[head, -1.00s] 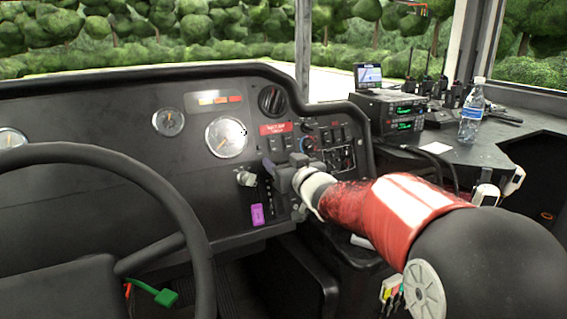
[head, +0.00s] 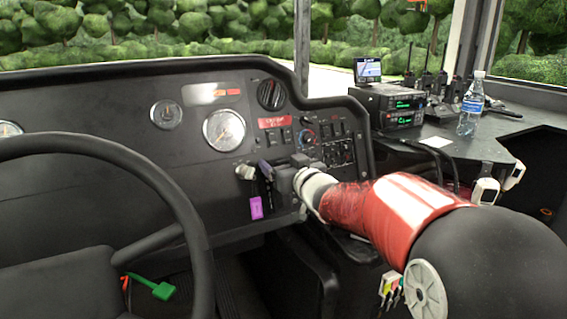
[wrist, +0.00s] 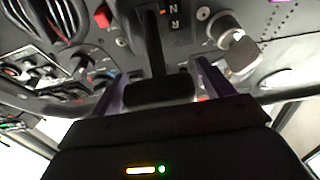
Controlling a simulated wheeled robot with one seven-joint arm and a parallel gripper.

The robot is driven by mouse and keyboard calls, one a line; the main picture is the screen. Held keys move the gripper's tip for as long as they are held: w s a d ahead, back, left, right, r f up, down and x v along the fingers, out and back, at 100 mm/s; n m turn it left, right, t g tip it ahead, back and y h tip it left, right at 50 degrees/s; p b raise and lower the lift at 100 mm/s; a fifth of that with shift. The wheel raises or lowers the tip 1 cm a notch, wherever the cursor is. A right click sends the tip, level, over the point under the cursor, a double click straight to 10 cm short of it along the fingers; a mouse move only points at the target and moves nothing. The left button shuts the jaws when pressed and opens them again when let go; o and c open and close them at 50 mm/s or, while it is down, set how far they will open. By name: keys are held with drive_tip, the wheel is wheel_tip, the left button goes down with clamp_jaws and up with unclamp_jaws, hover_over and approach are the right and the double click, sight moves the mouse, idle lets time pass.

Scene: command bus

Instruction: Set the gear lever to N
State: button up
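The gear lever (wrist: 154,45) is a dark stem with a wide black knob (wrist: 158,91); in the wrist view it stands between my two fingers. A small plate with the letters N and R (wrist: 174,14) shows beside the stem. Which position the lever is in I cannot tell. My gripper (wrist: 160,72) has its purple-grey fingers apart, one on each side of the knob; firm contact on both sides does not show. In the head view my gripper (head: 278,172) is at the dash, right of the steering wheel, and hides most of the lever.
The steering wheel (head: 185,200) is at the left. A key with a purple tag (head: 256,208) hangs close left of my gripper. Switches (head: 303,137) and gauges (head: 224,130) lie above it. Radios (head: 395,110) and a water bottle (head: 471,105) stand on the right-hand shelf.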

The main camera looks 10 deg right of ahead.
drive_tip(key=v, duration=0.7)
drive_tip(key=shift+s, duration=0.35)
drive_tip(key=shift+d+r, duration=0.1)
drive_tip(key=shift+d, duration=0.1)
drive_tip(key=s+d+f+m+g+h, duration=0.2)
drive_tip(key=s+d+h, duration=0.15)
drive_tip(key=s, duration=0.25)
drive_tip(key=s+d+f+m+g+h, duration=0.2)
drive_tip(key=s+f+h, duration=0.15)
drive_tip(key=s, duration=0.25)
drive_tip(key=s+a+f+g, duration=0.1)
drive_tip(key=s+f+g, duration=0.1)
drive_tip(key=s, duration=0.3)
drive_tip(key=s+a+f+g+y, duration=0.1)
drive_tip(key=s+f+g, duration=0.2)
drive_tip(key=s, duration=0.3)
drive_tip(key=s+a+f+g, duration=0.1)
drive_tip(key=s+f+g, duration=0.1)
drive_tip(key=s, duration=0.4)
drive_tip(key=shift+s+a+f+g, duration=0.15)
drive_tip(key=shift+a+f+g, duration=0.1)
drive_tip(key=shift+f+g, duration=0.1)
